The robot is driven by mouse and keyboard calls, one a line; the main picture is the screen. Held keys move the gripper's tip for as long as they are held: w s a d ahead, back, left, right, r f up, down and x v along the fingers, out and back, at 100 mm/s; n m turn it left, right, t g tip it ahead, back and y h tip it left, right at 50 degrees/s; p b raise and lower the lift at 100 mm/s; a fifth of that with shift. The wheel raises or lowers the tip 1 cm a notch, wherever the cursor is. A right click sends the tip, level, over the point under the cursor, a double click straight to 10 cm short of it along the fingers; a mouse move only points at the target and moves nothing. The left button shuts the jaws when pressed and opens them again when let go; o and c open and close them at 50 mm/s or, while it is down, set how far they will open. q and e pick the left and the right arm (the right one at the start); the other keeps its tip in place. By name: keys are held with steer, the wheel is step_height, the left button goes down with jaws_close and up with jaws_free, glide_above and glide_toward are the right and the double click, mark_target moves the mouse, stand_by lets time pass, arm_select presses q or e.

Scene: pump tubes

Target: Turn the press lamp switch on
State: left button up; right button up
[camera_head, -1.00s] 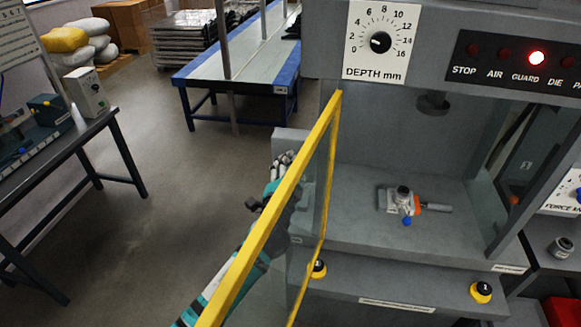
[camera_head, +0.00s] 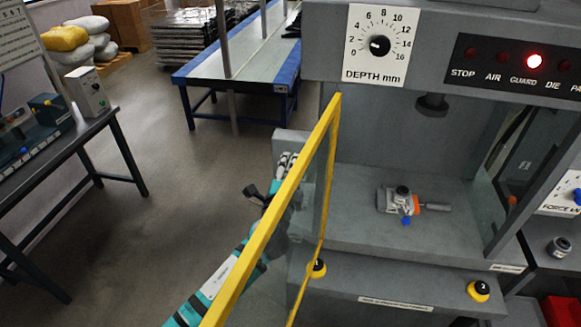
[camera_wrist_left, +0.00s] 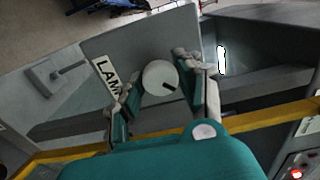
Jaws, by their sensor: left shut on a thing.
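The press lamp switch is a round pale knob (camera_wrist_left: 160,77) with a dark pointer mark, on a grey panel in the left wrist view. A white label (camera_wrist_left: 108,79) reading "LAM", its end hidden, is beside it. My left gripper (camera_wrist_left: 163,86) has a finger on each side of the knob and is shut on it. In the head view my left gripper (camera_head: 287,163) is at the press's left side, partly behind the yellow-edged guard; the knob is hidden there. The mark's meaning, on or off, cannot be read. My right gripper is not in view.
The yellow-framed clear guard (camera_head: 262,222) stands open close to my left arm. A metal part (camera_head: 401,201) with orange and blue bits lies on the press bed. The GUARD light (camera_head: 534,61) glows red. Open floor lies left of the press.

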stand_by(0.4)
arm_select(q)
steer(key=o, duration=1.2)
steer(key=s, duration=0.2)
steer(key=s+a, duration=0.1)
steer(key=s, duration=0.4)
steer(key=shift+s+a, duration=0.25)
